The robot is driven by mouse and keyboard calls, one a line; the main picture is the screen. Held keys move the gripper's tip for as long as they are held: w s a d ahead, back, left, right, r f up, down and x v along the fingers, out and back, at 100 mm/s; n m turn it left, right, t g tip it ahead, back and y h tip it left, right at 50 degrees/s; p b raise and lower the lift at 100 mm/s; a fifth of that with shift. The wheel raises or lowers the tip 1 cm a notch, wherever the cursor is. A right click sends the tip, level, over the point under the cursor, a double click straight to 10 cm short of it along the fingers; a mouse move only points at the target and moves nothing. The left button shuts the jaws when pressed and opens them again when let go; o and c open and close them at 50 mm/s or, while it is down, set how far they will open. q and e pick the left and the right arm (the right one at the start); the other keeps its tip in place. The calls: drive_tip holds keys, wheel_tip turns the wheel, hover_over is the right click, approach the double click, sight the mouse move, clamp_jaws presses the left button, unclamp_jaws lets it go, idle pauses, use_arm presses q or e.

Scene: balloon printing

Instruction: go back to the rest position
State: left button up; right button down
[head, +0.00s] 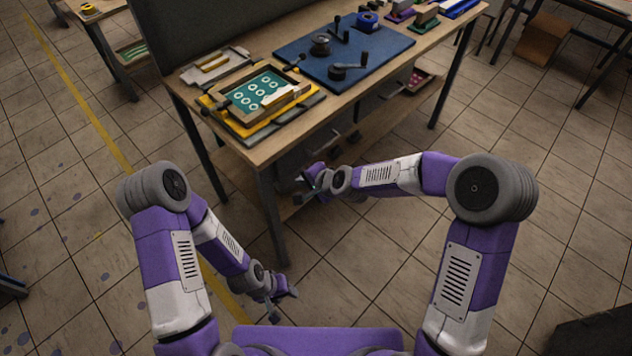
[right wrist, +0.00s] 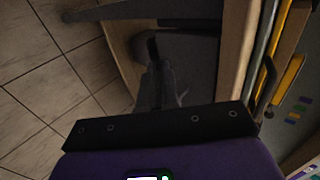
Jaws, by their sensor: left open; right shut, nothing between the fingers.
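My left gripper (head: 284,303) is low in front of the table, above the tiled floor, open and empty. My right gripper (head: 305,184) is at the table's near side, below the level of the tabletop and close to the front leg. It is shut with nothing in it. In the right wrist view its fingers (right wrist: 154,65) are together, and the table's edge and underside lie close beyond them. Both arms are bent in front of my body.
The work table (head: 180,88) holds a wooden printing frame (head: 233,97) with a green sheet, a blue mat (head: 384,66) with dark hand-cranked tools, and a blue tape roll (head: 367,20). A lower shelf is under it. Tiled floor (head: 380,310) is clear in front.

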drive_tip(key=v, duration=0.4)
drive_tip(key=shift+d, duration=0.1)
drive_tip(key=s+d+f+n+g+h+p, duration=0.1)
drive_tip(key=s+d+f+n+g, duration=0.2)
drive_tip(key=s+f, duration=0.8)
drive_tip(key=s+d+f+n+g+h+p, duration=0.1)
drive_tip(key=s+d+f+n+g, duration=0.2)
drive_tip(key=s+d+f, duration=0.5)
drive_tip(key=s+f, duration=0.3)
drive_tip(key=s, duration=0.1)
drive_tip(key=shift+d+h, duration=0.2)
drive_tip(key=shift+h, duration=0.1)
